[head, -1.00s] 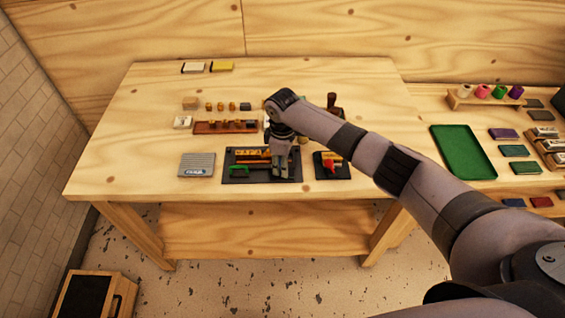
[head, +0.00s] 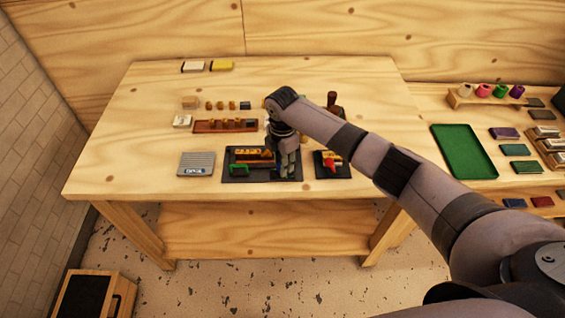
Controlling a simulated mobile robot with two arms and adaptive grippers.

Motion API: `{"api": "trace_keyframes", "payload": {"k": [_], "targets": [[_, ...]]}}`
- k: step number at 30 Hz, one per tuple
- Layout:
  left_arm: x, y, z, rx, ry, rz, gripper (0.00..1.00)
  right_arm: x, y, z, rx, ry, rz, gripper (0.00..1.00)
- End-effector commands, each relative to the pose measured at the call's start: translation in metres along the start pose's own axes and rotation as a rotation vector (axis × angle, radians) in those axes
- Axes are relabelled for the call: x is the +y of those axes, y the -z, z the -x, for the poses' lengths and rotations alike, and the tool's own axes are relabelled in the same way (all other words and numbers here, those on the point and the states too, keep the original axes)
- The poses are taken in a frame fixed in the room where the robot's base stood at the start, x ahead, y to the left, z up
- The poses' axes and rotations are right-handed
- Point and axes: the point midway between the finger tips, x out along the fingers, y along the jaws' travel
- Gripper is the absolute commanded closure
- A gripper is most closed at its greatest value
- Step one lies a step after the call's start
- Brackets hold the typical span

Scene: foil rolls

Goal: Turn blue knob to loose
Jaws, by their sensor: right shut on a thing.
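My right gripper (head: 287,172) points down over the right part of this device. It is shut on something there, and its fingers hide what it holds. No blue knob shows; it may be behind the fingers. A second black base (head: 340,171) with a red and yellow part sits just to the right. My left gripper is not in view.
A brown tray (head: 226,126) with small pegs is behind. A green tray (head: 463,151) is on the right table. The table's left front is clear.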

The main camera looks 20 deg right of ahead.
Motion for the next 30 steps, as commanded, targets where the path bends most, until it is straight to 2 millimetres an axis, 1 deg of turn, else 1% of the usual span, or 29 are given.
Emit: {"api": "trace_keyframes", "payload": {"k": [6, 12, 28, 29, 30], "targets": [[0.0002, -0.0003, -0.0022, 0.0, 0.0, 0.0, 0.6, 0.0007, 0.0006, 0.0006, 0.001, -0.002, 0.117, 1.0], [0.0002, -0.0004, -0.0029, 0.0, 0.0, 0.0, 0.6, 0.0006, 0.0006, 0.0006, 0.001, -0.002, 0.174, 1.0], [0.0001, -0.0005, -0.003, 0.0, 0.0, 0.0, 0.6, 0.0005, 0.0004, 0.0007, 0.001, -0.001, 0.194, 1.0], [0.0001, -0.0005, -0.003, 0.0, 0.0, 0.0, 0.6, 0.0004, 0.0004, 0.0007, 0.001, -0.001, 0.194, 0.71], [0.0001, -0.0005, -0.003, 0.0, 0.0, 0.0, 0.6, 0.0005, 0.0004, 0.0007, 0.001, -0.001, 0.194, 0.68]]}}
